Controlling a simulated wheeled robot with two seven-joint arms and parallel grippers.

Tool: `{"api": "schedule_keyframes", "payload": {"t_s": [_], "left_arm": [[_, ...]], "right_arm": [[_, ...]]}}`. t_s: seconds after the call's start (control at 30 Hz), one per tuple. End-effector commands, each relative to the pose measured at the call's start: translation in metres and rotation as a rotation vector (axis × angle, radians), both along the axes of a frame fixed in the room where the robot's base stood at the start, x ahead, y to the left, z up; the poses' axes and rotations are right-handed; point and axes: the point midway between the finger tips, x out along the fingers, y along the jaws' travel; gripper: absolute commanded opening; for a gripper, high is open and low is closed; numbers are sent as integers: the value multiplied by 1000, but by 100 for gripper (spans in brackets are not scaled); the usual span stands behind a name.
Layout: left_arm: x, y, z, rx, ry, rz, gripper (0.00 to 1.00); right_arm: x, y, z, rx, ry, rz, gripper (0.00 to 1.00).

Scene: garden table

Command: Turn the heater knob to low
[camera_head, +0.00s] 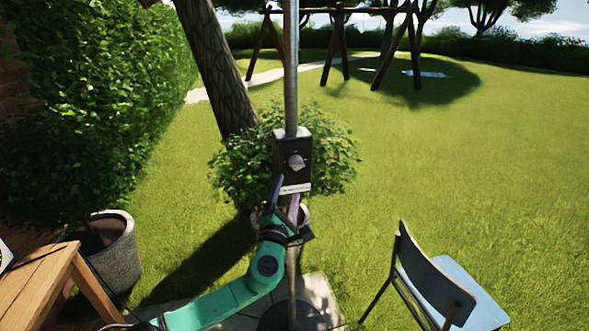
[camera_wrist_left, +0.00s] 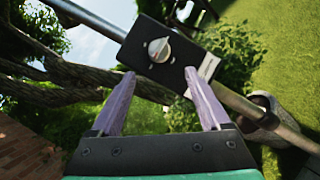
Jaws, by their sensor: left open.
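The heater knob (camera_head: 296,161) is a pale round dial on the front of a dark control box (camera_head: 306,143) fixed to a metal pole. A white label strip (camera_head: 295,188) sits along the box's lower edge. My left gripper (camera_head: 285,188) is just below the knob, in front of the lower part of the box. In the left wrist view the knob (camera_wrist_left: 158,48) shows beyond and between the two open purple fingers (camera_wrist_left: 160,78), with nothing between them. The knob's markings are too small to read. My right gripper is not in view.
The pole (camera_head: 291,70) rises from a dark round base (camera_head: 290,317). A blue chair (camera_head: 440,285) stands at the right, a wooden table (camera_head: 38,285) at the lower left, and a planter (camera_head: 112,258) beside it. A bush and tree stand behind the box.

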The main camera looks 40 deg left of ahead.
Motion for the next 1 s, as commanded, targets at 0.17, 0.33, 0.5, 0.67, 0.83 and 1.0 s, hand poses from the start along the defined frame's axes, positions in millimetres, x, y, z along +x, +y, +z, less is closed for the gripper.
{"api": "schedule_keyframes", "payload": {"t_s": [0.17,0.33,0.5,0.67,0.83,1.0], "left_arm": [[42,24,14,0,-5,3,80],[69,40,18,-3,-3,1,80],[78,45,19,-4,0,-1,80],[78,44,19,-4,0,-1,80],[78,44,19,-4,0,-1,22],[78,44,18,-4,0,-1,0]], "right_arm": [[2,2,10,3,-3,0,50],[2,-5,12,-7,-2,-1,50],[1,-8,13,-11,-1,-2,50],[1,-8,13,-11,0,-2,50],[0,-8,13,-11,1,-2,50],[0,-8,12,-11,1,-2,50]]}}
